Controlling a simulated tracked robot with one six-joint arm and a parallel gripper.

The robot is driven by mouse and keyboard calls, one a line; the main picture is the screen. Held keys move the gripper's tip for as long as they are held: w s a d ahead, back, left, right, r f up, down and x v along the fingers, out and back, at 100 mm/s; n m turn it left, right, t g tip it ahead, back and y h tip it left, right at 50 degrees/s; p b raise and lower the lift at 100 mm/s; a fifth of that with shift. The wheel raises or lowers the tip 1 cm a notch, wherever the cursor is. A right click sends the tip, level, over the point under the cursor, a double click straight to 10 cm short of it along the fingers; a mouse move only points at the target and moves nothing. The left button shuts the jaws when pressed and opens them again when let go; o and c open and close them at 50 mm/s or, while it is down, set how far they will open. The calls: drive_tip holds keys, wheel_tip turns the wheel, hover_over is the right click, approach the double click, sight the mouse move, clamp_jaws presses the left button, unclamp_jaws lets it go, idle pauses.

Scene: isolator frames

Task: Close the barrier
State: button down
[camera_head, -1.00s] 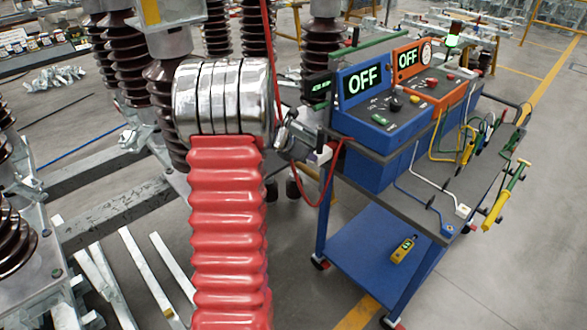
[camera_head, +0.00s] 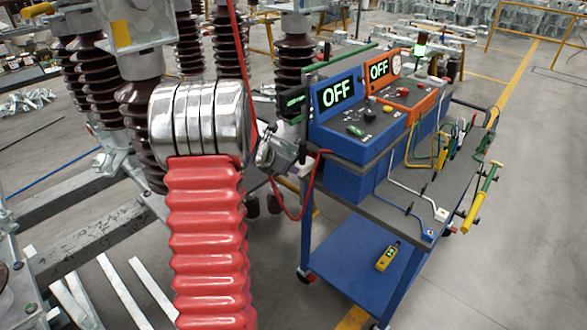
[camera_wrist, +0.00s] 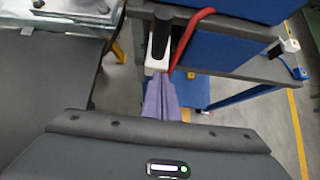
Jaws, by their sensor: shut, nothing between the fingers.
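My gripper (camera_wrist: 160,84) shows in the wrist view as two purple fingers, shut together with nothing between them. Their tips are just in front of a white block (camera_wrist: 157,67) with an upright black handle (camera_wrist: 161,38). I cannot tell whether they touch it. A red cable (camera_wrist: 188,38) curves down close to the right of the fingers. In the head view the fingertips are not clear. Yellow railings (camera_head: 540,39) stand far off at the back right. I cannot tell whether they are the barrier, and no other barrier is clearly seen.
A blue trolley (camera_head: 352,270) carries a blue box (camera_head: 375,137) and an orange box (camera_head: 418,100), both displays reading OFF. Leads and a yellow rod (camera_head: 474,212) lie toward its right side. Brown insulators (camera_head: 189,55) and metal beams (camera_head: 85,240) fill the left. Floor at the right is clear.

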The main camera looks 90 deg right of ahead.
drive_tip(key=w+a+f+v, duration=0.1)
drive_tip(key=v, duration=1.1)
drive_tip(key=shift+f, duration=0.25)
drive_tip(key=shift+w, duration=0.1)
